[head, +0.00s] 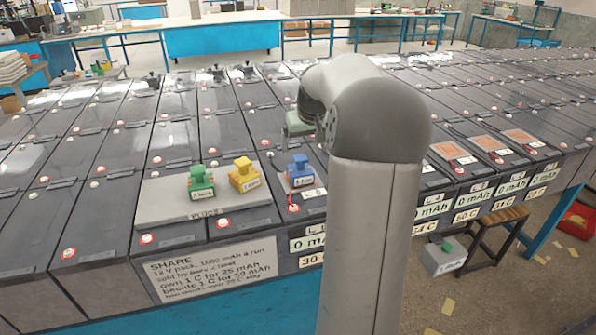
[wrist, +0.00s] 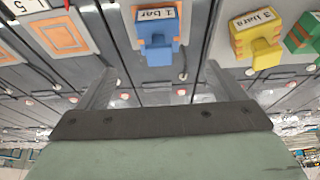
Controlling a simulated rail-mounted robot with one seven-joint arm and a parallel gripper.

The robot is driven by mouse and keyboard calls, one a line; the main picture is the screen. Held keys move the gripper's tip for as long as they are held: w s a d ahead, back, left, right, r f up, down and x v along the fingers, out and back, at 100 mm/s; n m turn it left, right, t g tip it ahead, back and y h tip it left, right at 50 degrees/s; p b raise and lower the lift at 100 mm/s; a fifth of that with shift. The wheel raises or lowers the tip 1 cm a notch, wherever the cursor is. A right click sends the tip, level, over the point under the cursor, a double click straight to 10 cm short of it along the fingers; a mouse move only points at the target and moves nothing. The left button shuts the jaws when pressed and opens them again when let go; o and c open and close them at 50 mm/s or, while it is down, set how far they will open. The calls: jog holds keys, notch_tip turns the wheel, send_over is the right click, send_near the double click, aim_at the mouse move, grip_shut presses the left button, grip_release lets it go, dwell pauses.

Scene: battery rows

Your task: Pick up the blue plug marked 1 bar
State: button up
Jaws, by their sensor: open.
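The blue plug (head: 300,172) stands on a battery top, just right of the grey plate, in the head view. In the wrist view the blue plug (wrist: 158,35) is at the top centre, and its white label reads 1 bar. It sits inside an orange-edged square. My gripper (head: 300,128) is partly hidden behind my arm in the head view and hangs above and beyond the plug. In the wrist view my gripper (wrist: 157,82) is open, with its two fingers apart and nothing between them. The plug lies ahead of the fingertips, roughly centred between them, and apart from them.
A yellow plug (head: 243,175), marked 3 bars in the wrist view, and a green plug (head: 201,182) stand on the grey plate (head: 165,218) to the left. Battery rows fill the table.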

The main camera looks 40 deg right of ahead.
aim_at(301, 160)
jog(key=p+x, duration=0.1)
jog(key=x, duration=0.6)
jog(key=shift+f, duration=0.3)
jog(key=shift+s+p+x, duration=0.2)
jog(key=shift+p+x, duration=0.95)
jog(key=shift+x, duration=1.7)
jog(key=c, duration=1.2)
